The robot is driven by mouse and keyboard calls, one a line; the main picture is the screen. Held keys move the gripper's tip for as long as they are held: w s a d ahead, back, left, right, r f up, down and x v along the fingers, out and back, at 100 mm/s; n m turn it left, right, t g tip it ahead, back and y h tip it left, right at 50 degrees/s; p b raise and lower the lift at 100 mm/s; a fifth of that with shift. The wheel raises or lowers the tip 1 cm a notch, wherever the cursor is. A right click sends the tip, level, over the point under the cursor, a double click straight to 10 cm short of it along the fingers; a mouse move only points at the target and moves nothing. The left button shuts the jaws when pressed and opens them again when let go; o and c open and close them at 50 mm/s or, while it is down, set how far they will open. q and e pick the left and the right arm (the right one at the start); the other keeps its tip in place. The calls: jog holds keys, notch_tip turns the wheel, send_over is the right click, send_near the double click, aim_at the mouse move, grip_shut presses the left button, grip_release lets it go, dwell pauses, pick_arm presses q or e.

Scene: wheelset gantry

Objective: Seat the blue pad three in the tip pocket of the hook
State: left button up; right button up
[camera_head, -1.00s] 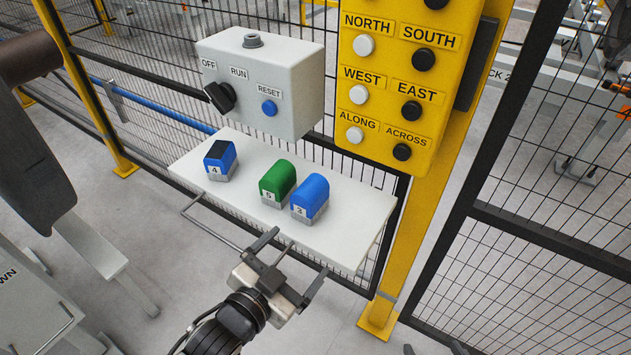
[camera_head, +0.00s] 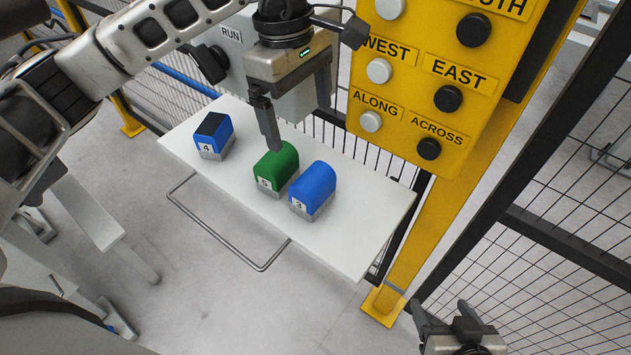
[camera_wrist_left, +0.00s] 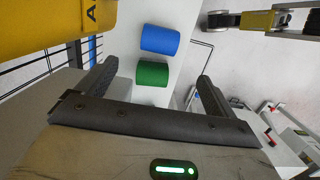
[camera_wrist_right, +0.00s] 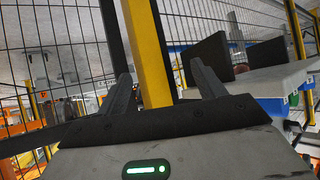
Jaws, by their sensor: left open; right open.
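Blue pad three (camera_head: 313,187) stands on the white shelf (camera_head: 345,240), rounded top up, in a grey base marked 3. It also shows in the left wrist view (camera_wrist_left: 160,40). My left gripper (camera_head: 298,120) is open and points down above the shelf. One finger is just behind the green pad, and blue pad three lies farther toward the front right. My right gripper (camera_head: 445,312) is open and empty at the bottom right, away from the shelf. I cannot make out the hook in any view.
The green pad 5 (camera_head: 276,166) stands close beside pad three. A blue pad 4 with a dark top (camera_head: 213,136) stands at the shelf's left. The shelf's right end is bare.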

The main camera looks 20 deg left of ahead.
aim_at(312, 175)
pick_arm(q)
jog(key=f, duration=0.7)
jog(key=d+f+p, duration=0.1)
jog(key=f, duration=0.2)
jog(key=shift+s+f, duration=0.15)
jog(key=shift+s, duration=0.1)
jog(key=shift+s+d+f+p, duration=0.1)
jog(key=shift+d+f+p, duration=0.15)
jog(key=shift+f, duration=0.6)
jog(key=shift+w+d+f+p, duration=0.1)
jog(key=shift+d+f+p, duration=0.15)
jog(key=shift+f, duration=0.6)
jog(key=shift+s+d+f+p, duration=0.15)
jog(key=shift+f+p, duration=0.1)
jog(key=shift+f, duration=0.6)
jog(key=shift+r, duration=0.1)
jog(key=c, duration=1.4)
